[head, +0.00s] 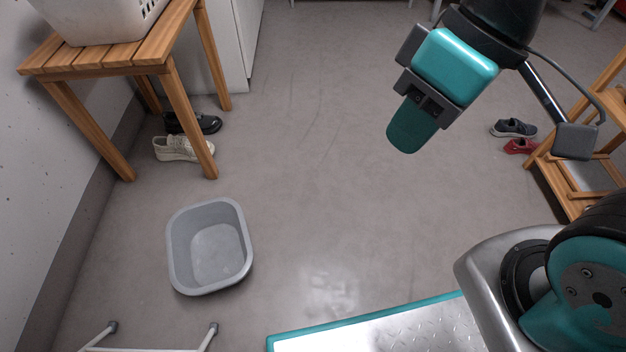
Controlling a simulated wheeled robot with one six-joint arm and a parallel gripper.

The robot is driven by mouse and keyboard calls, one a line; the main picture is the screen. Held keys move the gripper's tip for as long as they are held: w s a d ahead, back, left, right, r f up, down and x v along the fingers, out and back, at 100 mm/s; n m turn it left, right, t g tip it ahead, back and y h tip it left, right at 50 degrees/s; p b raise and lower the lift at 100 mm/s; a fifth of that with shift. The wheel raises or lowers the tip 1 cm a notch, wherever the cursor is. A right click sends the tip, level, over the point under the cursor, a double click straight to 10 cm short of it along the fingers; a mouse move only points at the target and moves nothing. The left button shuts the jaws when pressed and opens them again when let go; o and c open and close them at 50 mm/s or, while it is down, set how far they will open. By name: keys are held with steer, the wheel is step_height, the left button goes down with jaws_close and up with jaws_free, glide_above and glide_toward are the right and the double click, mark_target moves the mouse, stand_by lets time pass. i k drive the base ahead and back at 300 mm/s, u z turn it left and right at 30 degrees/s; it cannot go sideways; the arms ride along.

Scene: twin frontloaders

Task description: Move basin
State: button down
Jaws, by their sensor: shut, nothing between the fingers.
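The basin (180,272) is grey, squarish with rounded corners, and looks empty. It sits upright on the floor at the lower left of the head view. My gripper (408,137) is teal and black, in the upper right part of the view, above the floor. It is shut and holds nothing. It is well to the right of the basin and apart from it. No part of the basin is hidden by my arm.
A wooden slatted table (105,57) with a white basket (98,22) stands at the upper left, shoes (184,149) under it. A white metal frame (150,348) is below the basin. A wooden rack (570,185) and shoes (514,128) are at right. The middle floor is clear.

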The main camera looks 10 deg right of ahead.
mark_target(209, 249)
steer(key=z, duration=1)
steer(key=i, duration=2.35)
steer(key=u, duration=2.65)
